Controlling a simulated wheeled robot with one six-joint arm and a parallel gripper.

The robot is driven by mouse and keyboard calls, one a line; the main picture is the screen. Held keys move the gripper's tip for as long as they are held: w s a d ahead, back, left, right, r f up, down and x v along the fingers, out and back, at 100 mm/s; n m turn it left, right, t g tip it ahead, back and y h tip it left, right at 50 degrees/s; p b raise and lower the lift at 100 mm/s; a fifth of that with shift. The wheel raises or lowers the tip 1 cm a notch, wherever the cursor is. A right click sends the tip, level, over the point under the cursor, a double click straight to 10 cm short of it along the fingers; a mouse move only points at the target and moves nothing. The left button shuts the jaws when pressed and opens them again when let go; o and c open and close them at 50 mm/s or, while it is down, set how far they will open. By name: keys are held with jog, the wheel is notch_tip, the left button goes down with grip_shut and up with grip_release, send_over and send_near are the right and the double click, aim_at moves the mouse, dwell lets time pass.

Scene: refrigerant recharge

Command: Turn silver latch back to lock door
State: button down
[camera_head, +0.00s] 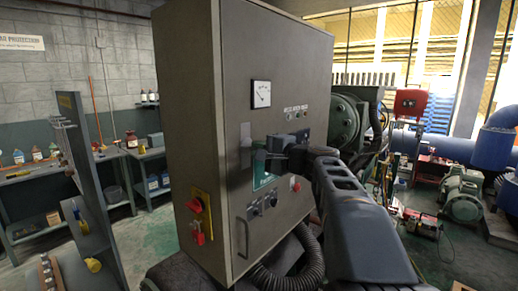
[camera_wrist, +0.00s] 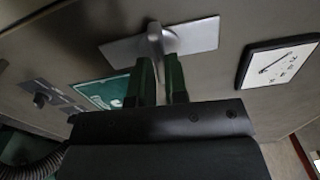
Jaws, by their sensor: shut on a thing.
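The silver latch (camera_wrist: 156,38) is on the front door of the grey cabinet (camera_head: 230,120). In the wrist view its flat plate spans the upper middle, and a raised handle stands out at its centre. In the head view the latch plate (camera_head: 245,145) shows left of my gripper (camera_head: 262,155). In the wrist view my gripper (camera_wrist: 163,75) has its two green-edged fingers on either side of the raised handle, closed on it. The cabinet door appears flush with the frame. The exact turn of the handle is partly hidden by the fingers.
A gauge (camera_head: 261,94) sits above the latch and a green screen (camera_head: 265,175) below it. A red and yellow switch (camera_head: 199,217) is on the cabinet's side. A black hose (camera_head: 305,260) hangs below. Shelves stand left; green machinery (camera_head: 348,118) stands right.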

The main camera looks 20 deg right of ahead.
jog(key=m+p, duration=0.1)
jog(key=m, duration=0.2)
jog(key=shift+m, duration=0.3)
jog(key=shift+p, duration=0.4)
jog(key=shift+m+p, duration=0.65)
jog(key=shift+m, duration=1.65)
